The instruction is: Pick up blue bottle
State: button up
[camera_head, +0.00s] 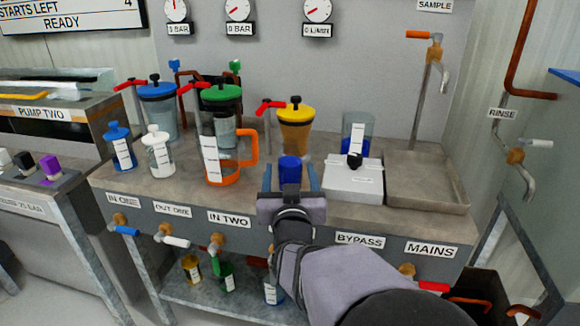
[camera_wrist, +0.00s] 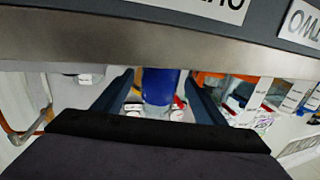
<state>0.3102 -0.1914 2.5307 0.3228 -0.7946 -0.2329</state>
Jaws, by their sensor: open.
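My gripper (camera_head: 291,178) is at the middle of the bench's front edge with its two fingers apart. A blue cylindrical thing (camera_head: 290,169) shows between the fingers in the head view. In the wrist view my gripper (camera_wrist: 158,82) is open, and a blue body (camera_wrist: 160,84) with a clear part shows between the fingers. Whether they touch it cannot be told. A small blue bottle (camera_head: 121,147) with a white label stands upright on the bench at the far left, apart from my gripper. My wrist hides the area below the fingers.
An orange-handled jug (camera_head: 217,171), a white bottle (camera_head: 158,152) and a yellow-lidded vessel (camera_head: 295,131) stand on the bench. A white box (camera_head: 352,182) and a metal tray (camera_head: 425,183) are at right. Small bottles sit on the lower shelf (camera_head: 205,299).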

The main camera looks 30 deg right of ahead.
aim_at(290, 160)
jog(key=shift+w+r+p, duration=0.1)
jog(key=shift+p, duration=0.3)
jog(key=p, duration=0.3)
jog(key=shift+w+d+r, duration=0.2)
jog(key=shift+w+d, duration=0.1)
jog(key=shift+w+d+p, duration=0.1)
jog(key=shift+w+p, duration=0.05)
jog(key=shift+p, duration=0.9)
jog(key=shift+p, duration=0.5)
jog(key=shift+w+d+p, duration=0.35)
jog(key=shift+w+p, duration=0.25)
jog(key=shift+w, duration=0.05)
jog(key=shift+x, duration=1.15)
jog(key=shift+f, duration=0.15)
jog(key=c, duration=1.3)
